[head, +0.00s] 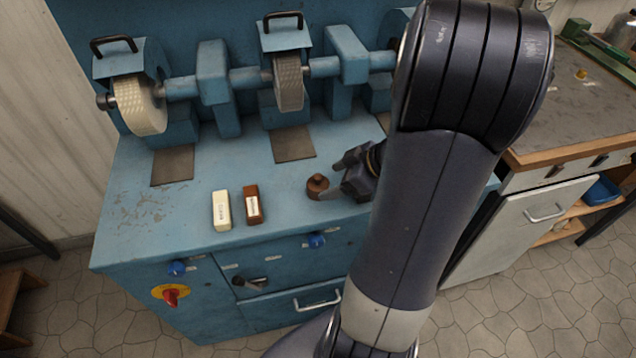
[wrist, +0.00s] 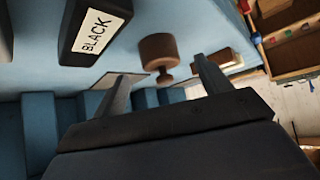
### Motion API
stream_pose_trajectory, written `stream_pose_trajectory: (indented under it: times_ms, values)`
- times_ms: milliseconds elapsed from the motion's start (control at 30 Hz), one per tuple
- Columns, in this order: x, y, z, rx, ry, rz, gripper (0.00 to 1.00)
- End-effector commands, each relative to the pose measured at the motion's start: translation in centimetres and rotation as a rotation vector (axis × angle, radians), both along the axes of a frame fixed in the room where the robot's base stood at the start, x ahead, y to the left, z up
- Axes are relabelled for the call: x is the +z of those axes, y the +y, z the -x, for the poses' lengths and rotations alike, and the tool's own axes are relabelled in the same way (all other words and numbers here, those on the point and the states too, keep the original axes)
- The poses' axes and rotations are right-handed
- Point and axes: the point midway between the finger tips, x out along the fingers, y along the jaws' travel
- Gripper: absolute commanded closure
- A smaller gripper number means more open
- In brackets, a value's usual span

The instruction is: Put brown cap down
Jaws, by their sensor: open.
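The brown cap (head: 317,187), a round piece with a small knob on top, stands upright on the blue bench top, right of two labelled bars. My gripper (head: 335,178) is open just to the right of it, with its fingertips close to the cap. In the wrist view the cap (wrist: 158,47) shows just beyond and between the two spread fingers of my gripper (wrist: 160,78), with gaps on both sides. No grip on the cap shows. My arm hides the bench behind and to the right of the gripper.
A cream bar (head: 221,211) and a brown bar (head: 253,205) lie left of the cap. In the wrist view a dark bar labelled BLACK (wrist: 93,32) lies near it. Grinding wheels (head: 140,105) stand behind. The bench's front edge is close.

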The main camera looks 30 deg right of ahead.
Motion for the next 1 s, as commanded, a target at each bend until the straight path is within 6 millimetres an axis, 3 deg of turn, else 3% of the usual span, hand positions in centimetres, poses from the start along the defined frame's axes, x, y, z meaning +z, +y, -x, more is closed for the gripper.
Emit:
stream_pose_trajectory:
  times_ms: [400, 733, 1000]
  values:
    - [-2.9, 2.5, -2.9, 0.002, 0.002, -0.003, 0.28]
    - [-3.3, 2.7, -3.2, 0.0, 0.001, 0.001, 0.28]
    - [-3.3, 2.7, -3.2, 0.0, 0.0, 0.0, 0.5]
